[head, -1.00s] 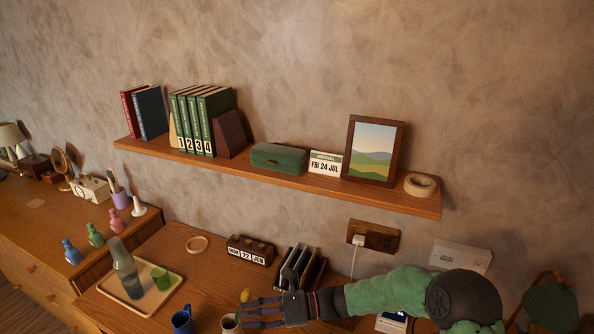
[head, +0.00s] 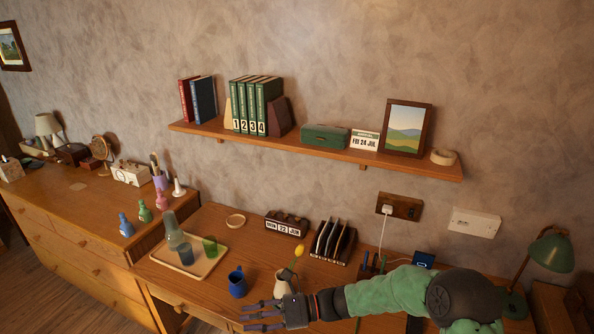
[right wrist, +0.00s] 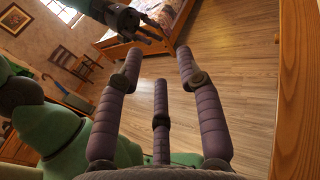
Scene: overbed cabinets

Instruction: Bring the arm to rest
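My right arm comes in from the lower right in the head view. Its gripper (head: 262,316) is at the bottom edge, in front of the desk (head: 215,289). Its fingers are spread and hold nothing.
A white jug (head: 282,285) with a yellow flower stands just behind the right gripper. A blue mug (head: 237,284), a tray (head: 208,266) with glasses and a file rack (head: 332,242) are on the desk. A shelf (head: 330,147) hangs above. Open floor (right wrist: 200,95) lies below the gripper.

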